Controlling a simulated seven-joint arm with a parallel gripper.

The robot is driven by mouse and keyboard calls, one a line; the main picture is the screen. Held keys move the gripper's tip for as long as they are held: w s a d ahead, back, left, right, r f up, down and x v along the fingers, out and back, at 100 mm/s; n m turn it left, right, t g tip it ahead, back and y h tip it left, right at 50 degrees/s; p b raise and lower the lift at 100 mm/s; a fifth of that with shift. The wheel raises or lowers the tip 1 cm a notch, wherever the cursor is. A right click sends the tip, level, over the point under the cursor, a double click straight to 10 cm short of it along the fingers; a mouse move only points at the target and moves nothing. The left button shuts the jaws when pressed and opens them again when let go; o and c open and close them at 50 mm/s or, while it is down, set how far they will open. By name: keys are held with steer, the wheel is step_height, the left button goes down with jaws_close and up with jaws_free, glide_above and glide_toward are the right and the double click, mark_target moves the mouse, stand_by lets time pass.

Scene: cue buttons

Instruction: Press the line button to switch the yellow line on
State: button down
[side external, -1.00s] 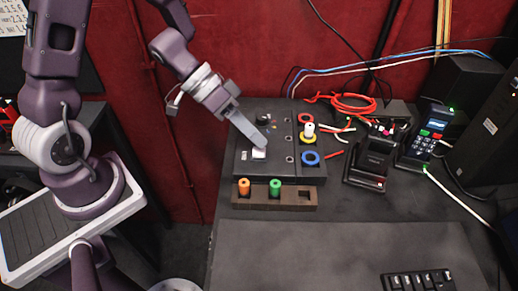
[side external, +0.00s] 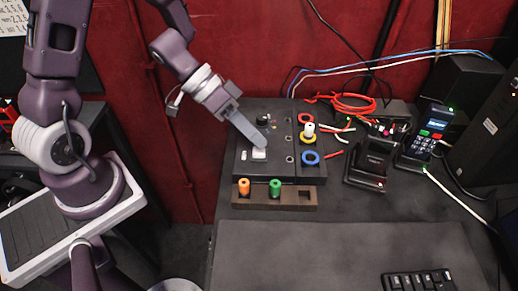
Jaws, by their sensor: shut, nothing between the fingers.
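A dark control box (side external: 280,170) stands on the desk in the side external view. A white square button (side external: 259,154) sits on its top left part. My gripper (side external: 263,145) is shut and empty, its fingertips at the back edge of the white button. I cannot tell whether they touch it or whether it is pressed in. A red ring (side external: 306,118), a yellow ring with a white peg (side external: 308,131) and a blue ring (side external: 310,158) line the box's right part. No lit yellow line is clear to see.
A dark wooden rack (side external: 258,199) in front of the box holds an orange peg (side external: 244,187) and a green peg (side external: 275,187). A red cable coil (side external: 350,104), a black dock (side external: 372,162) and a card terminal (side external: 424,136) stand to the right.

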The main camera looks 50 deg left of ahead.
mark_target(254, 150)
steer(key=shift+f, duration=0.35)
steer(key=shift+f, duration=0.5)
stand_by(0.4)
steer(key=shift+r, duration=0.95)
steer(key=shift+r, duration=2.5)
